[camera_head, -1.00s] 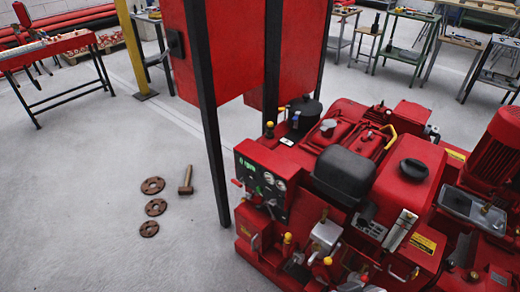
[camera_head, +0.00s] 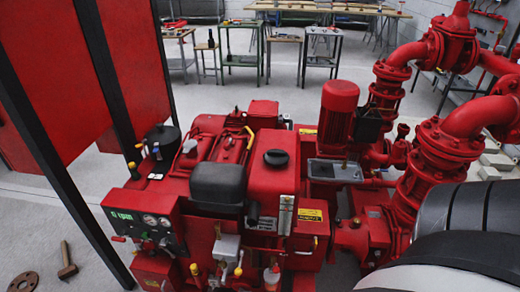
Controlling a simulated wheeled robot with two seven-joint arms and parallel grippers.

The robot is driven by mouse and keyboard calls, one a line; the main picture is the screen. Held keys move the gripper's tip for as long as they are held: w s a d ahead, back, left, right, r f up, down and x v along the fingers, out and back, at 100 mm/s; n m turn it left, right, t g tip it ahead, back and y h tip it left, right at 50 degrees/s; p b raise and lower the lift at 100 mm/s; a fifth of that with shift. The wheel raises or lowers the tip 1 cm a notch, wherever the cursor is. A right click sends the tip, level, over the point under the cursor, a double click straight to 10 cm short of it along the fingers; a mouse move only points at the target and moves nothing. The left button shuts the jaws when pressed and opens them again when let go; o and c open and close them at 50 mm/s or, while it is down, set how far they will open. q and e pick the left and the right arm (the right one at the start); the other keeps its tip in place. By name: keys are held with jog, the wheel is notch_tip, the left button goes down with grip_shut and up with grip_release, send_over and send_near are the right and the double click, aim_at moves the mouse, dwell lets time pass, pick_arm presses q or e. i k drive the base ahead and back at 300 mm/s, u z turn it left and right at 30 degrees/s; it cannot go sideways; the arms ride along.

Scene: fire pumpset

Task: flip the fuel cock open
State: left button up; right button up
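The red engine of the pumpset (camera_head: 225,170) stands in the middle of the head view. Its control panel (camera_head: 148,224) with a green readout and gauges faces me at the left. Several small yellow-tipped levers sit along the lower front, one (camera_head: 238,270) below a silver box (camera_head: 227,246). A small pale round fitting (camera_head: 272,274) is to its right. I cannot tell which of these small parts is the fuel cock, or its position. Neither gripper is in view. A dark and white link of my arm fills the lower right corner.
Red pump pipes (camera_head: 447,145) rise to the right of the engine. A black frame post (camera_head: 60,150) and a red tank (camera_head: 55,70) stand at the left. A hammer (camera_head: 67,260) and a rusty flange (camera_head: 22,282) lie on the floor. Workbenches line the back.

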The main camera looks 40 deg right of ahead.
aim_at(275, 270)
jog(key=u, duration=1.25)
jog(key=i, duration=0.75)
jog(key=z, duration=3.05)
